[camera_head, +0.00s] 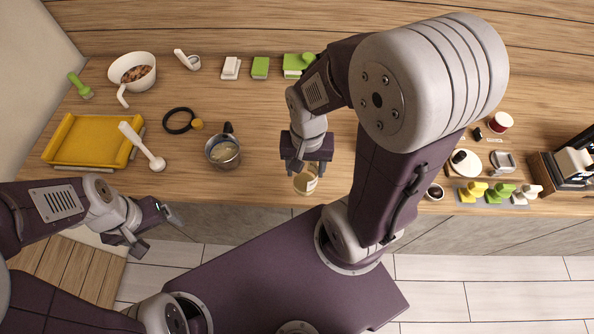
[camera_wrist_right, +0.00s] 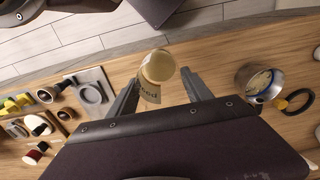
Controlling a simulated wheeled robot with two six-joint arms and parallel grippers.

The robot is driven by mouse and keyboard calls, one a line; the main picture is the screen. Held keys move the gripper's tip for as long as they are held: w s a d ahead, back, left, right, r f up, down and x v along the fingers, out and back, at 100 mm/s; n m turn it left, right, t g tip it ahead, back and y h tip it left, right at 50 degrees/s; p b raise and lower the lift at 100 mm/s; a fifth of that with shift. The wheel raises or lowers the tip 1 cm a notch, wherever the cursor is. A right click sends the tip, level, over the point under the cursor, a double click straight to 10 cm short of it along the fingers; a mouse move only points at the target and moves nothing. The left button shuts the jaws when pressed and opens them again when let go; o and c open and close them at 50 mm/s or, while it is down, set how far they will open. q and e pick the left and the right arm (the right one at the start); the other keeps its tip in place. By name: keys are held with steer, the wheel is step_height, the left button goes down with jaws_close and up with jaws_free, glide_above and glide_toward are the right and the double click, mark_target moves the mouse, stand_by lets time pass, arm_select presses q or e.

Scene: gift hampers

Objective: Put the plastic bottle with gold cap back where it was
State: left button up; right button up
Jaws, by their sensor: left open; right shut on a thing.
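The plastic bottle with the gold cap (camera_head: 305,183) is between the fingers of my right gripper (camera_head: 306,168), near the front edge of the wooden counter. In the right wrist view the round gold top (camera_wrist_right: 158,66) and part of a printed label show between the two fingers (camera_wrist_right: 160,92). My right gripper is shut on this bottle. I cannot tell whether its base touches the counter. My left gripper (camera_head: 153,226) is open and empty, in front of the counter at the left.
A metal cup (camera_head: 223,153) stands left of the bottle, with a black ring tool (camera_head: 180,121) beyond it. A yellow tray (camera_head: 91,140) and a white bowl (camera_head: 132,71) are further left. Green and white blocks (camera_head: 260,67) line the back. Stamps on a grey mat (camera_head: 484,203) are at right.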

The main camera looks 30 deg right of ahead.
steer(key=w+d+f, duration=0.1)
steer(key=w+f, duration=0.2)
steer(key=w+d+f+p, duration=0.1)
steer(key=w+f, duration=0.3)
steer(key=w+d+f, duration=0.1)
steer(key=w+f, duration=0.3)
steer(key=shift+d+f+p, duration=0.2)
steer(key=shift+d+p, duration=0.05)
steer(key=shift+p, duration=0.15)
steer(key=o, duration=1.4)
steer(key=shift+o, duration=0.7)
steer(key=shift+w+r, duration=0.1)
steer(key=shift+r, duration=0.05)
